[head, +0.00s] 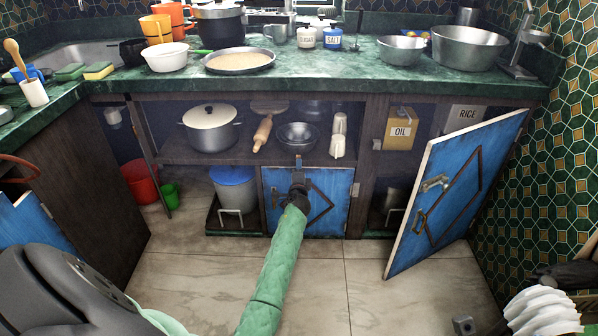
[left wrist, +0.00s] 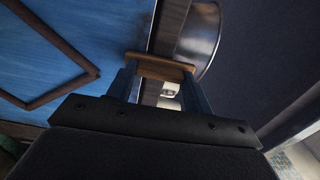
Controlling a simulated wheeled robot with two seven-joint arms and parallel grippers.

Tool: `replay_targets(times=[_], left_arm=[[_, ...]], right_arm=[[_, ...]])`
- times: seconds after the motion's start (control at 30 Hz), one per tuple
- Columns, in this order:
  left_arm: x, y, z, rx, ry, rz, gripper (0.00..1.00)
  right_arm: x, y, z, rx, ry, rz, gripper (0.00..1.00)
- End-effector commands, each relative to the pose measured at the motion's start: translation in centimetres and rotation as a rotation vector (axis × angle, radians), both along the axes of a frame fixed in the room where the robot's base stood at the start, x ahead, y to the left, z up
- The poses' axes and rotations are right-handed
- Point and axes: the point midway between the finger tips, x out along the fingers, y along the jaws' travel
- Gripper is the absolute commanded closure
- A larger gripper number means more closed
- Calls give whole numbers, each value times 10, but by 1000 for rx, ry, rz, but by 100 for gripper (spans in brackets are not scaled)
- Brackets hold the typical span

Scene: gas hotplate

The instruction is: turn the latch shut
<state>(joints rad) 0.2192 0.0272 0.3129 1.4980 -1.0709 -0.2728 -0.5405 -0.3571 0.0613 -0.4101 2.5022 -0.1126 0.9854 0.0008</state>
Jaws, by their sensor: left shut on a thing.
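The small blue cabinet door (head: 333,187) under the counter stands flush in its frame, with a dark diamond-shaped trim on it. It also shows at the left of the left wrist view (left wrist: 50,50). My left gripper (head: 297,188) is at the upper part of this door. In the left wrist view its two fingers (left wrist: 158,86) are shut on a brown wooden latch (left wrist: 160,66) lying across their tips by the door's edge. In the head view the gripper covers most of the latch, so its exact angle is unclear. My right gripper cannot be made out clearly at the lower right.
A larger blue door (head: 455,195) hangs wide open on the right. The open shelf above holds a lidded pot (head: 210,135), a rolling pin (head: 263,133) and a metal bowl (head: 297,136). A blue-lidded bin (head: 234,190) stands left of the small door. The tiled floor (head: 372,290) has free room.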

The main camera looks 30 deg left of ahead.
Motion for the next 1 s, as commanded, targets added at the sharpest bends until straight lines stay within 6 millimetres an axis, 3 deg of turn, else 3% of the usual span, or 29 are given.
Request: replay_targets(times=[0.57, 0.6, 0.7, 1.0], left_arm=[[0, -2, -2, 28, 21, -2, 72], [0, -2, -2, 28, 21, -2, 47], [0, -2, -2, 27, 20, -2, 28], [-1, -1, -1, 28, 19, -1, 27]], right_arm=[[1, 0, 2, -1, -10, -2, 100], [1, 0, 2, -1, -9, -1, 100], [1, 0, 2, -1, -9, -1, 100], [0, 0, 0, -2, -1, -1, 100]])
